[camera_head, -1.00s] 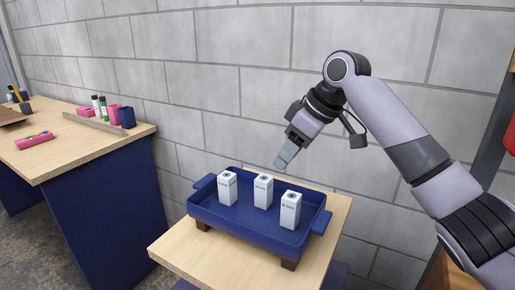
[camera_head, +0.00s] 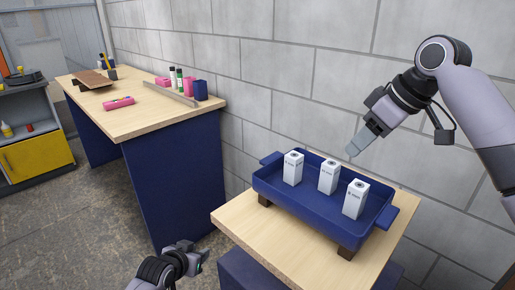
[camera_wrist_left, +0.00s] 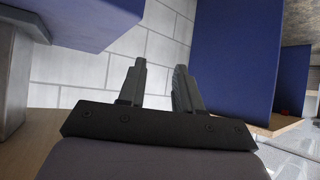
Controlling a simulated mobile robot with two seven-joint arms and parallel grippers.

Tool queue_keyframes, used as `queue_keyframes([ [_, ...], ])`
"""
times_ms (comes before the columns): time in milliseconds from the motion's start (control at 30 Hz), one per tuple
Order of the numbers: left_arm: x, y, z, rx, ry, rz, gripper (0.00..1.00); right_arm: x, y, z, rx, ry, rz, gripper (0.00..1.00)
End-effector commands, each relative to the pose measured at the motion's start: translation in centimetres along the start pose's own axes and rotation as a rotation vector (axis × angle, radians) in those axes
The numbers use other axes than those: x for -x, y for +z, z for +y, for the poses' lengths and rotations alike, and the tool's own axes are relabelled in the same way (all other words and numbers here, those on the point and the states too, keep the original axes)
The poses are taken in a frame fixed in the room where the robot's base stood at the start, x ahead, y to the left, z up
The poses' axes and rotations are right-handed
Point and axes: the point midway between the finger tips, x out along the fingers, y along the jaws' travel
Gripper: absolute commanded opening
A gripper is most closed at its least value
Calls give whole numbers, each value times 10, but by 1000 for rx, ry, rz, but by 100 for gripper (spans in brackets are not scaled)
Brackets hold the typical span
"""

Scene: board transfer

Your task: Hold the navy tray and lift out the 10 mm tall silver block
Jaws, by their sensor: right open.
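The navy tray (camera_head: 275,207) sits on dark wooden feet on a small wooden table, with a handle at each end. Three upright whitish-silver blocks stand in it in a row: left block (camera_head: 293,168), middle block (camera_head: 328,177), right block (camera_head: 354,199). Their labels are too small to read. My right gripper (camera_head: 353,150) is open and empty, above and behind the tray's right half, touching nothing. My left gripper (camera_head: 204,256) is low at the picture's bottom, left of the small table and apart from the tray. The left wrist view shows its fingers (camera_wrist_left: 161,78) apart and nothing between them.
The small table (camera_head: 250,232) has bare wood in front of the tray. A larger workbench (camera_head: 150,122) at left holds a pink item (camera_head: 118,103), small bottles and cups. A grey block wall (camera_head: 290,70) stands close behind. A yellow-fronted cabinet (camera_head: 38,157) is far left.

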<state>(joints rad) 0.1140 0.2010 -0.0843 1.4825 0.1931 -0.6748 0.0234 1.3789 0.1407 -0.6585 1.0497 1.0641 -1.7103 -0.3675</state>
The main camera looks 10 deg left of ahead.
Motion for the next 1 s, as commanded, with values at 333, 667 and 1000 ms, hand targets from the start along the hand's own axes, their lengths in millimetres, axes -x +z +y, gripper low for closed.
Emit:
queue_keyframes([
  [333, -32, -101, -12, 60, 14, -63, 34, 0, 0, 0, 0, 0, 0, 43],
  [667, -36, -183, 17, 45, 92, -198, 34, 0, 0, 0, 0, 0, 0, 43],
  [1000, -3, -256, 69, -63, 190, -392, 34, 0, 0, 0, 0, 0, 0, 43],
])
